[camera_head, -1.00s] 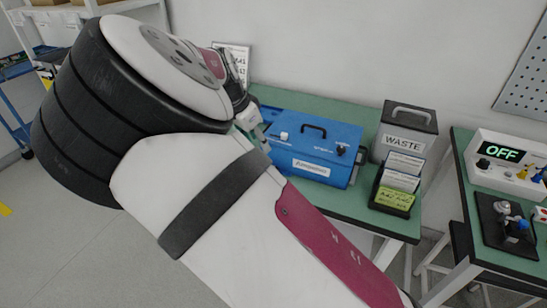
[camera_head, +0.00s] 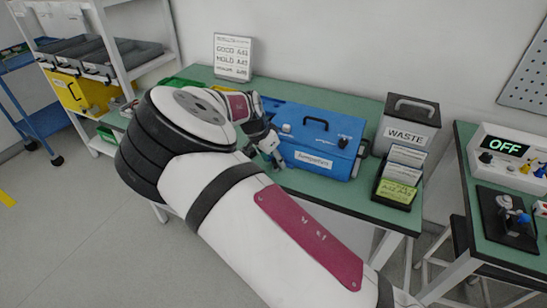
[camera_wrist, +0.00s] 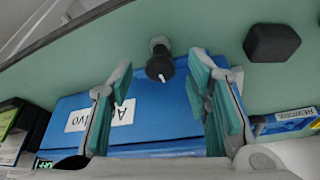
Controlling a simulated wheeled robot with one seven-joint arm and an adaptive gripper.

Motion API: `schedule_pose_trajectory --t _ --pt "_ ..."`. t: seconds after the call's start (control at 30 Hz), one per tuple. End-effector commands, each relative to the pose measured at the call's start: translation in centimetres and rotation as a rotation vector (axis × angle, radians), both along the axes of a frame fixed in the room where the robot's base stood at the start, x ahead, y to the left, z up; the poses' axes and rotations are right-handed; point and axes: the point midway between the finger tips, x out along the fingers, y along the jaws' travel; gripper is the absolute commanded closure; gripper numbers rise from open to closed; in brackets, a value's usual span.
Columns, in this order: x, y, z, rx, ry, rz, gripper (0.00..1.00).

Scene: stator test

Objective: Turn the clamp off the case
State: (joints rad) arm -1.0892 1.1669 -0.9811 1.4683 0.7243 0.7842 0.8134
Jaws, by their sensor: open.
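The blue case (camera_head: 318,142) stands on the green table with a black handle (camera_head: 315,122) on top. A small pale knob (camera_head: 286,128) and a black knob (camera_head: 343,141) sit on its top; I cannot tell which part is the clamp. My gripper (camera_head: 268,158) is at the case's left front corner, partly hidden by my arm. In the wrist view, the open, empty fingers (camera_wrist: 165,95) reach over the case (camera_wrist: 150,125). A grey and black knob-like part (camera_wrist: 160,62) with a pale pin shows between and beyond the fingertips, against the green surface.
A waste bin (camera_head: 407,126) and a card holder (camera_head: 397,186) stand right of the case. A sign (camera_head: 232,57) stands at the back left. A dark block (camera_wrist: 272,43) shows in the wrist view. A second table with a device reading OFF (camera_head: 508,155) is at the right.

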Motion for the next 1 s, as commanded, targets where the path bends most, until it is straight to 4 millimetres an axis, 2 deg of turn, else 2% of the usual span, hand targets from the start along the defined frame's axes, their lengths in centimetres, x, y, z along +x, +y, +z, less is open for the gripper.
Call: schedule_pose_trajectory --t 0.23,0.27,0.4,0.47,0.77,1.0 --pt "0.03 0.00 -0.06 0.001 -0.001 0.000 0.56" --pt "0.03 0.00 -0.06 0.001 -0.001 0.000 0.58" --pt "0.03 0.00 -0.05 0.001 -0.001 0.000 0.90" --pt "0.03 0.00 -0.05 0.001 -0.001 0.000 1.00" --pt "-0.01 -0.02 0.01 0.002 0.000 0.018 1.00" --pt "-0.12 -0.09 0.16 0.005 -0.001 0.123 1.00"
